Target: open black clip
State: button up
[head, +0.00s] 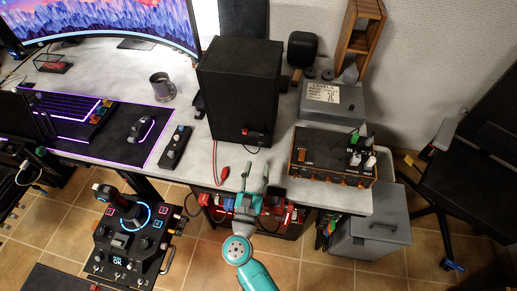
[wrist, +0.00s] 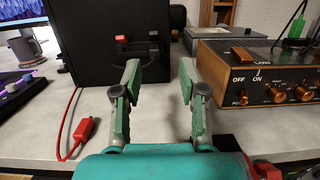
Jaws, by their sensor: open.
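A black box (head: 239,88) stands on the grey desk, with a small terminal with red and black parts low on its front face. In the wrist view the red clip (wrist: 122,38) is on the left of this terminal and the black clip (wrist: 155,36) on the right. Whether the black clip is open is too small to tell. My gripper (head: 254,167) is open and empty in front of the box, over the desk's front edge. In the wrist view my gripper's two green fingers (wrist: 161,78) stand apart, with the terminal beyond them, above their tips.
A red lead with a red alligator clip (wrist: 85,128) lies on the desk left of my gripper. An orange and black control unit (head: 333,157) stands to the right, with a grey box (head: 333,100) behind it. A black button strip (head: 175,146) lies left.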

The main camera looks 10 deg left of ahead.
aim_at(262, 135)
jog(key=shift+g+y, duration=0.3)
jog(key=shift+g, duration=0.6)
jog(key=w, duration=0.3)
jog(key=w+r, duration=0.1)
jog(key=w, duration=0.3)
jog(key=w+r, duration=0.1)
jog(key=w, duration=0.3)
jog(key=shift+w+a+r, duration=0.2)
jog(key=shift+w+a, duration=0.05)
grip_shut()
